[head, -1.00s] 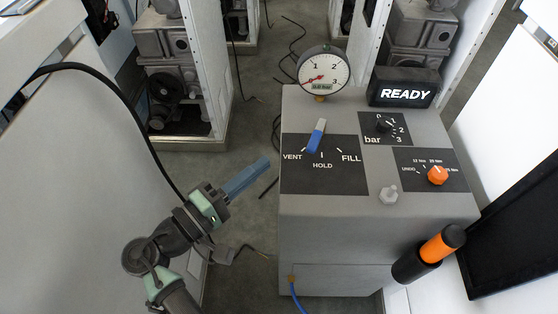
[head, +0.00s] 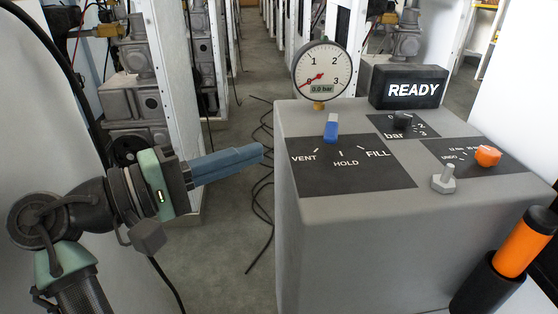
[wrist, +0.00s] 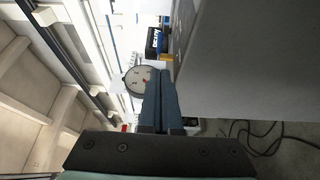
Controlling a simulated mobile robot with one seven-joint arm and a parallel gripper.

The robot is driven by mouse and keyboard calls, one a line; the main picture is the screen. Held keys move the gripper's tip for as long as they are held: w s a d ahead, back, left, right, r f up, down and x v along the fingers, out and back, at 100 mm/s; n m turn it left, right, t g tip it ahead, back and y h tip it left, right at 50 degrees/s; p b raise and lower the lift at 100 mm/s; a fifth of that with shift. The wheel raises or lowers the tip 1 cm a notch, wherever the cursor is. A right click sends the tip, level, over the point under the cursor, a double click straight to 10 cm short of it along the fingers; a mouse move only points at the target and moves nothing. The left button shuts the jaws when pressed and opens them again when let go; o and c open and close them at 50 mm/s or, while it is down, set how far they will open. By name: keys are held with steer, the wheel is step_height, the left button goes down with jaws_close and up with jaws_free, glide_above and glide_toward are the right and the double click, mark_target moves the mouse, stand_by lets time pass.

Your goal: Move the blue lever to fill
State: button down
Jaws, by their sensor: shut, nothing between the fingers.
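The blue lever (head: 331,130), with a pale hub behind it, stands on the black VENT–HOLD–FILL plate (head: 350,185) on top of the grey dispenser box (head: 350,240). In the head view its blue end lies between the VENT and HOLD marks, away from FILL; its exact setting is hard to tell. My gripper (head: 260,154) is shut and empty, its blue-grey fingers pointing right, left of the box and apart from the lever. In the wrist view the shut fingers (wrist: 163,100) lie beside the box side; the lever cannot be made out there.
A gauge (head: 322,70) reading 0.0 bar and a READY display (head: 408,87) stand at the back. A bar knob (head: 403,120), an orange knob (head: 488,156), a grey bolt (head: 443,179) and an orange-black handle (head: 524,241) are on the right. Cables lie on the floor.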

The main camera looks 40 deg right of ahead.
mark_target(327, 143)
steer(key=d+b, duration=0.1)
steer(key=d, duration=0.2)
steer(key=d+b, duration=0.1)
steer(key=d, duration=0.2)
steer(key=s+d+b, duration=0.1)
steer(key=d, duration=0.2)
steer(key=shift+d, duration=0.35)
steer(key=t+p, duration=0.1)
steer(key=s+n+t+p, duration=0.1)
steer(key=p, duration=0.1)
steer(key=shift+d+r+p, duration=0.15)
steer(key=shift+r+p, duration=0.15)
steer(key=shift+r, duration=0.05)
steer(key=shift+s+d+n+p, duration=0.3)
steer(key=shift+s+p, duration=0.45)
steer(key=shift+p, duration=0.4)
steer(key=shift+s+d+f+p, duration=0.25)
steer(key=shift+s+f+p, duration=0.15)
steer(key=shift+p, duration=0.2)
